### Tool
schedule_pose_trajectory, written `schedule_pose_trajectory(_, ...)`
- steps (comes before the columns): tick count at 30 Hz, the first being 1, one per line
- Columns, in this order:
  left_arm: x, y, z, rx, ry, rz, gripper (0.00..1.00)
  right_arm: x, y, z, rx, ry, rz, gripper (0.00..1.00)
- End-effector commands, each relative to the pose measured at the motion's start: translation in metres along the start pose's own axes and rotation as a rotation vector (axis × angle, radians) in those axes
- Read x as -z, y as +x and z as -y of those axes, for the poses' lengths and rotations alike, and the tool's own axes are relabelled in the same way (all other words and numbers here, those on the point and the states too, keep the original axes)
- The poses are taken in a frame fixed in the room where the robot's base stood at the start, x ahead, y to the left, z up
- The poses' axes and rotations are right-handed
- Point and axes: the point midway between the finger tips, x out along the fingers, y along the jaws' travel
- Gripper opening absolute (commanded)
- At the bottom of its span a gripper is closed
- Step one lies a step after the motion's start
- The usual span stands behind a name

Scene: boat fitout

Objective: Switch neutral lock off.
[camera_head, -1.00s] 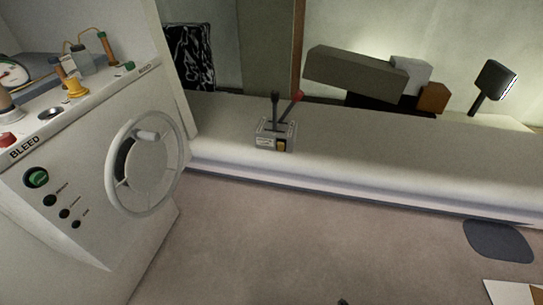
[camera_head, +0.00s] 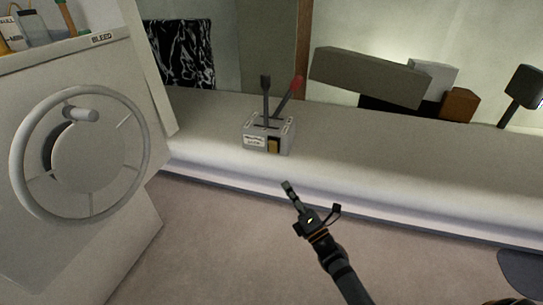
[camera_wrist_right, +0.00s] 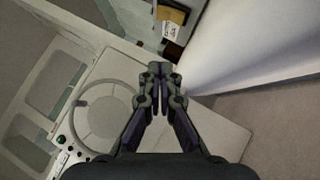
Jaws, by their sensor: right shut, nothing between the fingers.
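The lever box (camera_head: 269,135) is a small grey control unit on the white ledge. A black-knobbed lever (camera_head: 265,95) and a red-knobbed lever (camera_head: 290,95) rise from its top. A yellow switch (camera_head: 274,146) is on its front face, beside a small white label; I cannot tell the switch's position. My right gripper (camera_head: 288,187) is in front of the ledge, below and apart from the box. In the right wrist view my right gripper (camera_wrist_right: 159,72) is shut and empty. Part of the box with the yellow switch (camera_wrist_right: 173,15) shows beyond its fingertips. My left gripper is not in view.
A white console (camera_head: 120,225) with a round wheel (camera_head: 85,155) stands at the left. The white ledge (camera_head: 400,150) runs right from it. Grey, white and brown blocks (camera_head: 370,76) lie behind the ledge. The floor in front is mostly clear.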

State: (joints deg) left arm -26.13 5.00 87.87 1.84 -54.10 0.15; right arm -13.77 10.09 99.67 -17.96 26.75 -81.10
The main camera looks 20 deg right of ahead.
Motion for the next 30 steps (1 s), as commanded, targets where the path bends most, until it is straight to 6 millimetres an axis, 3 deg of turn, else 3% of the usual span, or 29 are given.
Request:
schedule_pose_trajectory(8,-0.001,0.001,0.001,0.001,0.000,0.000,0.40,-0.001,0.013,-0.001,-0.001,0.002,0.002,0.00)
schedule_pose_trajectory(21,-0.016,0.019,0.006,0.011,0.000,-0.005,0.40,-0.001,0.104,-0.001,0.001,0.005,0.002,0.00)
schedule_pose_trajectory(30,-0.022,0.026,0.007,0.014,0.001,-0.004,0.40,-0.027,0.127,0.002,0.004,0.004,0.000,0.00)
